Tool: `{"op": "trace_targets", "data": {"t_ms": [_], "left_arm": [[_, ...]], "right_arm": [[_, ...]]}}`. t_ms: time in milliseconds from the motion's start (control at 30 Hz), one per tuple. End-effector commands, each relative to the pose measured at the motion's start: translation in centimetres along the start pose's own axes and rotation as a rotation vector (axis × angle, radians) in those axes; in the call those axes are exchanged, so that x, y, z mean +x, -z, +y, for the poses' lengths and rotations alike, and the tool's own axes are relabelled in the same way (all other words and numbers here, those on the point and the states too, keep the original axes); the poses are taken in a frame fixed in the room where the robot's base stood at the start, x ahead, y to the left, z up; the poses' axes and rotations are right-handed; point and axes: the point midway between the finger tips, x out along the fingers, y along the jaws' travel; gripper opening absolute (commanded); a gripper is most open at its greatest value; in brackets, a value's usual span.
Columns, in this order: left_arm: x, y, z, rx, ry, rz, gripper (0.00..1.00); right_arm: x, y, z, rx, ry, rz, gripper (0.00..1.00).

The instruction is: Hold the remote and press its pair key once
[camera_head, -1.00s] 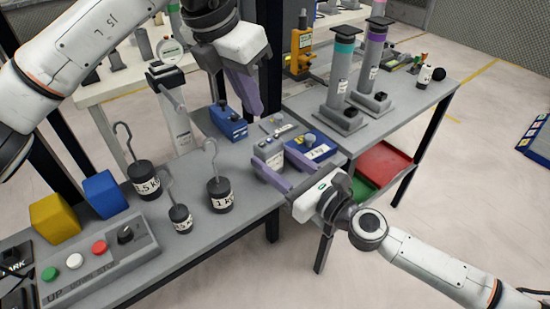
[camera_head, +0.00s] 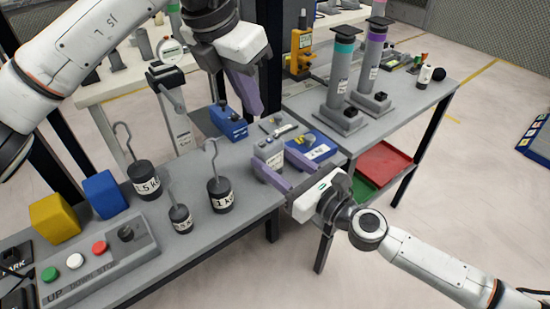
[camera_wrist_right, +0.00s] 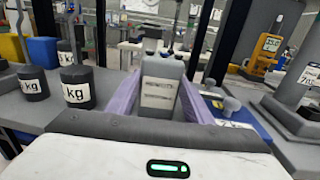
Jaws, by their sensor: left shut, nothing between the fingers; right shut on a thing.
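The remote (camera_head: 268,152) looks like a small grey box with a white label on its face and knobs or keys on top. In the right wrist view the remote (camera_wrist_right: 160,88) stands upright between the two purple fingers. My right gripper (camera_head: 283,165) is shut on it, near the table's right end. The pair key cannot be told apart from the other keys. My left gripper (camera_head: 250,105) is shut and empty, with purple fingers pointing down, above and behind the remote and apart from it.
A blue box (camera_head: 228,122) and a blue device (camera_head: 312,148) with a knob are close to the remote. Hooked weights (camera_head: 221,194) stand to the left. A button panel (camera_head: 95,262) is at the front left. Tall grey cylinders (camera_head: 342,75) stand on the right table.

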Motion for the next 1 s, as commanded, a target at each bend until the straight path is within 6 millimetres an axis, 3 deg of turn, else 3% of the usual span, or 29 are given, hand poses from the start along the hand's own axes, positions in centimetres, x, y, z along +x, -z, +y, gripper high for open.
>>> {"op": "trace_targets", "data": {"t_ms": [267,700,1000], "left_arm": [[0.1,-0.1,0.0,0.037,0.004,-0.018,0.00],[-0.1,-2.8,-0.1,0.697,-0.077,-0.364,0.00],[-0.7,-3.4,-0.1,0.867,-0.144,-0.445,0.00]], "right_arm": [[0.0,0.0,0.0,0.000,0.001,0.000,0.21],[0.0,0.0,0.0,0.000,0.000,0.000,0.21],[0.0,0.0,0.0,0.000,0.000,0.000,0.21]]}}
